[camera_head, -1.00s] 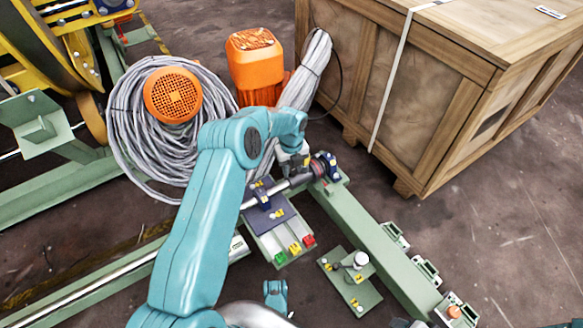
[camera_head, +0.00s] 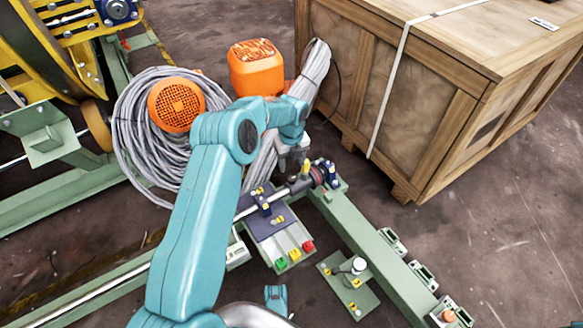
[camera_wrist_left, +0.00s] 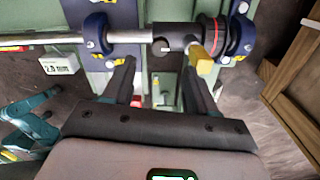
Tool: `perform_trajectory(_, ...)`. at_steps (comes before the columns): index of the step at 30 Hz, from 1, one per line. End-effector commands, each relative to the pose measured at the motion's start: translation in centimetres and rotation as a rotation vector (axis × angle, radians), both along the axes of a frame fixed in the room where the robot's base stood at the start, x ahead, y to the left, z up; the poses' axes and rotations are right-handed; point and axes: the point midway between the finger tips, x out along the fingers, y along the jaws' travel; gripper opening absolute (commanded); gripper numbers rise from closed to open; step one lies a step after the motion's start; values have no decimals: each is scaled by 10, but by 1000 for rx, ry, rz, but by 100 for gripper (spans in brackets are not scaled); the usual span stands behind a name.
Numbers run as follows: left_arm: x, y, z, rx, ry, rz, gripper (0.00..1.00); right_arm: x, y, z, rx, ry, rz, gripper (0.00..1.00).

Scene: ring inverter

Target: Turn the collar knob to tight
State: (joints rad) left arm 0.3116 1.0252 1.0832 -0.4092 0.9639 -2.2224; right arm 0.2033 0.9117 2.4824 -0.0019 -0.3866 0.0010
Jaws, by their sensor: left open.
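A steel shaft (camera_wrist_left: 50,38) carries a black collar (camera_wrist_left: 175,36) with red-edged rings at its right side. The yellow collar knob (camera_wrist_left: 198,60) sticks out of the collar toward the left wrist camera. In the head view the knob (camera_head: 305,168) shows just right of my left gripper (camera_head: 292,158), near the shaft's right end. In the left wrist view my left gripper (camera_wrist_left: 156,72) is open and empty. Its right fingertip is close to the knob; I cannot tell whether they touch. The knob is not between the fingers.
Blue shaft supports (camera_wrist_left: 96,32) stand beside the collar. A green rail (camera_head: 375,245) runs toward the lower right, with a small green plate (camera_head: 348,285) beside it. Cable coils (camera_head: 140,110), an orange motor (camera_head: 257,68) and a wooden crate (camera_head: 400,110) stand behind.

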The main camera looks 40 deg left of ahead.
Motion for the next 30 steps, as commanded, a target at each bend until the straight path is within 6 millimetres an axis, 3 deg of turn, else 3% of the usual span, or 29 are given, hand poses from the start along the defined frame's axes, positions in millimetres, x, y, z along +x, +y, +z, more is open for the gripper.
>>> perform_trajectory(1,1,0,21,1,-3,-1,57,-4,1,12,2,13,1,55)
perform_trajectory(3,0,0,38,0,-1,-1,57,-10,2,19,7,33,4,55)
perform_trajectory(10,0,-1,77,-1,0,-1,57,-17,5,33,11,56,14,55)
perform_trajectory(15,0,-1,87,-2,1,-1,57,-18,6,35,11,56,18,55)
perform_trajectory(30,0,0,87,-2,1,-1,57,-18,6,34,11,55,18,55)
